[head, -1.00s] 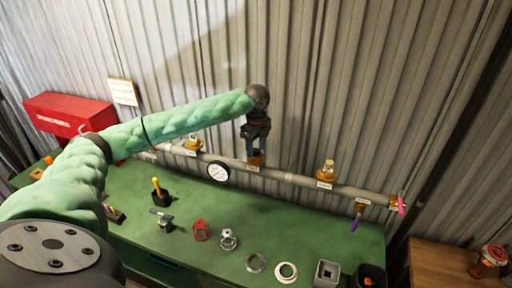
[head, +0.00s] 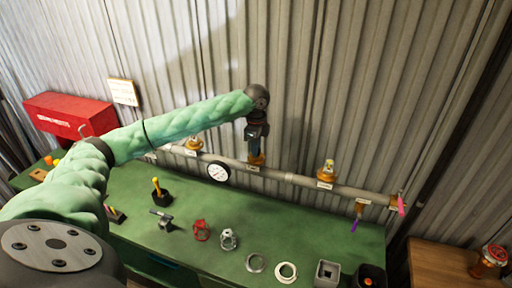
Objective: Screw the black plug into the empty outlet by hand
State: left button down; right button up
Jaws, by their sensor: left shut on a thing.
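My left gripper (head: 256,148) points down over the middle brass outlet (head: 257,160) on the grey pipe (head: 290,177). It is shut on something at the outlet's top. The fingers hide what they hold, so I cannot make out the black plug or how it sits. Two other brass outlets stand on the pipe, one to the left (head: 193,144) and one to the right (head: 326,170) with a fitting on top. My right gripper is not in view.
A round gauge (head: 218,171) hangs in front of the pipe. The green bench (head: 190,200) holds a red part (head: 201,230), metal rings (head: 286,272) and a square grey box (head: 327,273). A red box (head: 68,117) stands at the left, a wooden table (head: 440,262) at the right.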

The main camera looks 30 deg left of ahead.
pick_arm(q)
jog(key=m, duration=0.3)
jog(key=shift+m, duration=1.4)
jog(key=shift+m, duration=1.2)
jog(key=shift+w+m, duration=0.1)
jog(key=shift+m, duration=1.6)
jog(key=shift+m, duration=0.6)
jog(key=m, duration=0.4)
jog(key=shift+m, duration=0.3)
